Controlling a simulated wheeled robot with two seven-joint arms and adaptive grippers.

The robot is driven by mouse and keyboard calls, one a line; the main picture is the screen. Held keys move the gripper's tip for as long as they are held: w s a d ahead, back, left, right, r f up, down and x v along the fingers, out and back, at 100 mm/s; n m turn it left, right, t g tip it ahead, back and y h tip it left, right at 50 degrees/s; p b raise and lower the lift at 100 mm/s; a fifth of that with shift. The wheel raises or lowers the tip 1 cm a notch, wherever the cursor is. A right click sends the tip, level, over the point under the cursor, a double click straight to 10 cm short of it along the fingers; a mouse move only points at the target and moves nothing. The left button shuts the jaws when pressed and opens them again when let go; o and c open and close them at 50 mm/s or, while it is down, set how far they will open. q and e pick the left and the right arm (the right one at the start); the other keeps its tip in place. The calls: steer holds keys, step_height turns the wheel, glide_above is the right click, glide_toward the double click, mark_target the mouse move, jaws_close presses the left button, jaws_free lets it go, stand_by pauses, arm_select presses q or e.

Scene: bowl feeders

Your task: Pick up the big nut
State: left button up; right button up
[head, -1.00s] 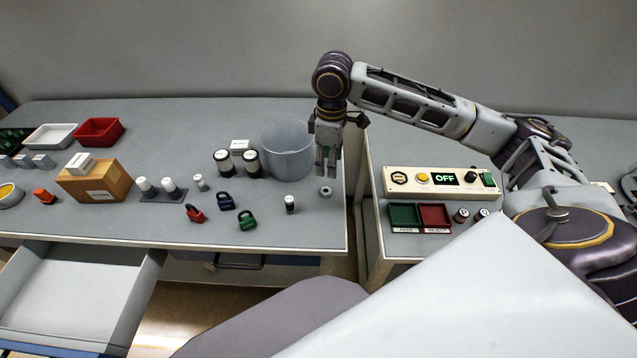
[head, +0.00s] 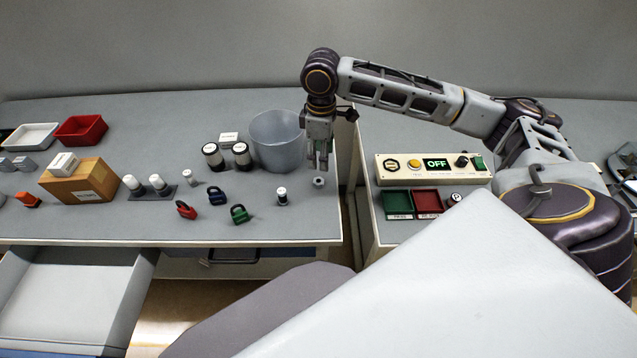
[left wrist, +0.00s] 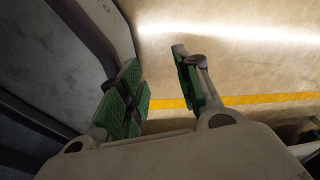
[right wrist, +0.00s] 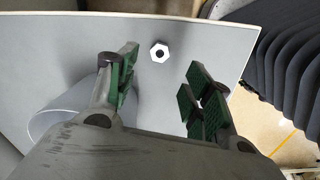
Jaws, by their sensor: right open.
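The big nut (head: 319,182) is a small grey hexagonal ring lying on the grey table near its right edge. In the right wrist view the nut (right wrist: 159,52) shows ahead of the fingertips, between the two fingers' lines. My right gripper (head: 318,160) points down above the table, just above and behind the nut in the head view. It is open and empty, with green pads apart in the right wrist view (right wrist: 160,85). My left gripper (left wrist: 160,85) is open and empty above the floor in the left wrist view. It is not in the head view.
A grey bucket (head: 277,142) stands close to the left of my right gripper. A small black-and-white cylinder (head: 282,196) and several coloured padlocks (head: 239,214) are left of the nut. A gap separates this table from the one with the control panel (head: 432,169).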

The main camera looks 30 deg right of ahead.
mark_target(320, 181)
step_height(320, 181, down, 4)
steer(key=shift+r, duration=0.2)
steer(key=shift+f, duration=0.7)
steer(key=shift+a+f+b, duration=0.1)
steer(key=shift+f+b, duration=0.4)
steer(key=shift+f, duration=2.1)
arm_select(q)
steer(key=shift+w+a+f, duration=0.4)
steer(key=shift+w+a, duration=0.2)
steer(key=shift+s+a, duration=0.2)
steer(key=shift+a, duration=0.05)
arm_select(e)
steer(key=shift+c, duration=0.9)
steer(key=c, duration=0.8)
arm_select(q)
steer(key=shift+s, duration=0.1)
arm_select(e)
steer(key=shift+o, duration=0.2)
